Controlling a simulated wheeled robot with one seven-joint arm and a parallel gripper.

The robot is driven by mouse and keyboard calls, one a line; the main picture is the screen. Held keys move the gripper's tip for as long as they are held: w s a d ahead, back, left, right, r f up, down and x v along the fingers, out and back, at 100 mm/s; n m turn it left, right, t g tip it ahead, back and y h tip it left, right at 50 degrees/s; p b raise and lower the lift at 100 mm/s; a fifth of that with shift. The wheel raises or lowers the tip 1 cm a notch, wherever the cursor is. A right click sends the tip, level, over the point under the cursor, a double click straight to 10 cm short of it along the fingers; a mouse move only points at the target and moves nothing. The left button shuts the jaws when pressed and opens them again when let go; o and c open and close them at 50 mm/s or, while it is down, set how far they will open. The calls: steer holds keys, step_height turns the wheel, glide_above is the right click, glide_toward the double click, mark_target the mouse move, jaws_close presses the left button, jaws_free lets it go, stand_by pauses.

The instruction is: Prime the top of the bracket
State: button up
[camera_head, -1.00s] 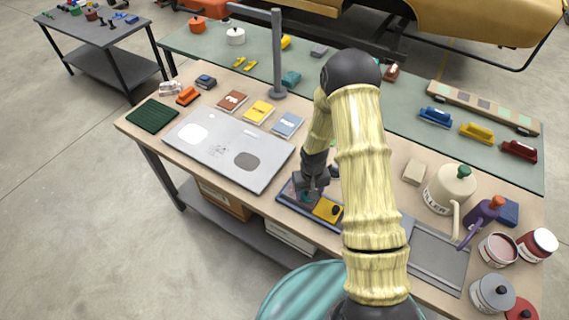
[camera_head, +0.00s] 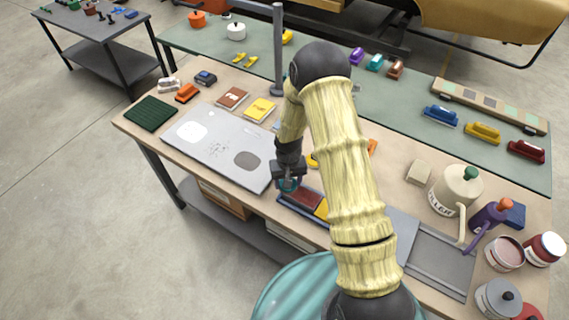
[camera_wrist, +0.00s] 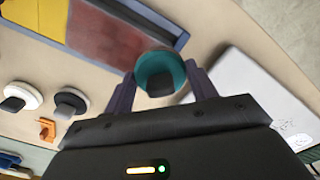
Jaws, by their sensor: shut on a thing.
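My gripper (camera_head: 288,180) is shut on a round teal pad with a dark knob, which also shows between the fingers in the wrist view (camera_wrist: 155,72). It holds the pad just left of a blue-rimmed tray (camera_head: 282,199), near the right edge of a pale grey panel (camera_head: 215,150). The panel carries a white patch and a darker grey patch on top. The tray holds a dark red area (camera_wrist: 105,38) and a yellow pad (camera_head: 321,209). I cannot tell which thing is the bracket. My arm hides part of the bench behind the tray.
A filler can (camera_head: 455,190), a purple bottle (camera_head: 487,217) and several paint tins stand at the bench's right end. A grey post (camera_head: 278,50) rises behind the panel. A green ribbed mat (camera_head: 150,114) lies left. The wrist view shows round knobbed pads (camera_wrist: 68,103) beside the tray.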

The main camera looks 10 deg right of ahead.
steer(key=shift+w+a+r, duration=0.2)
steer(key=shift+w+a, duration=0.05)
steer(key=shift+r+p, duration=2.4)
steer(key=shift+r, duration=1.45)
steer(key=shift+d, duration=0.1)
